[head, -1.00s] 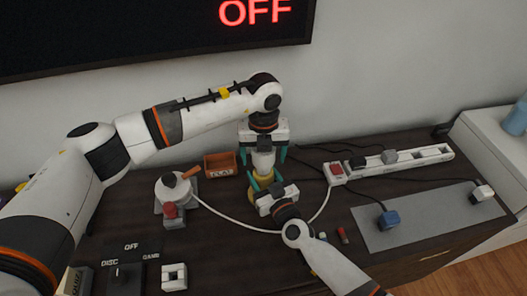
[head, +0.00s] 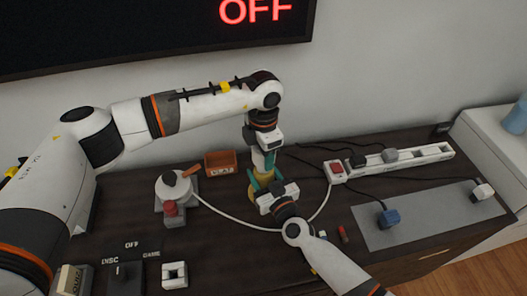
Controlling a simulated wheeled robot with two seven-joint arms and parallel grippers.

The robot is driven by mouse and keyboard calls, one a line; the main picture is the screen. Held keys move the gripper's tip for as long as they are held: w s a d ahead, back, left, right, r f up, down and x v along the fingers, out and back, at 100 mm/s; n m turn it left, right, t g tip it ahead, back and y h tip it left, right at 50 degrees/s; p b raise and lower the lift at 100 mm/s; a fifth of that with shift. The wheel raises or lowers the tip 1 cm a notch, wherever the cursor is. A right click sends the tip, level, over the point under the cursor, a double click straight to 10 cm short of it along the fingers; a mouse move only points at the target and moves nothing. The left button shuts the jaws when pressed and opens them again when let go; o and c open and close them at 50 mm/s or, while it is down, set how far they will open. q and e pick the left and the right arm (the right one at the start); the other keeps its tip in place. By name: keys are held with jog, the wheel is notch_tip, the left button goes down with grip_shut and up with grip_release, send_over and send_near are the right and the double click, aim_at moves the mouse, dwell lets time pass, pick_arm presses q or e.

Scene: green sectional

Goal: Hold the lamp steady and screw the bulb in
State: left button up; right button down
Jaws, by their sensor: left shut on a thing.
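The lamp, a yellow piece (head: 264,177), stands on the dark cabinet top, mostly hidden behind my grippers. My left gripper (head: 264,165) points straight down over it, shut, with its teal fingers seen edge-on. The bulb is hidden by these fingers, so I cannot see how it sits in the lamp. My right gripper (head: 262,185) comes in from the front right at the lamp's lower part. Its jaws are largely hidden, and I cannot tell whether they close on the lamp.
A white power strip (head: 420,155) with a red switch and plugs lies at the right, beside a grey mat (head: 440,222). An orange bin (head: 220,163) and a white kettle-like object (head: 174,188) stand left of the lamp. A white cable runs across the front. The wall screen (head: 150,30) reads OFF.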

pick_arm(q)
jog(key=shift+m, duration=0.6)
jog(key=o, duration=1.2)
jog(key=shift+c, duration=0.2)
notch_tip(320, 180, up, 12)
jog(key=shift+r, duration=0.1)
pick_arm(e)
jog(key=shift+c, duration=2.4)
grip_release()
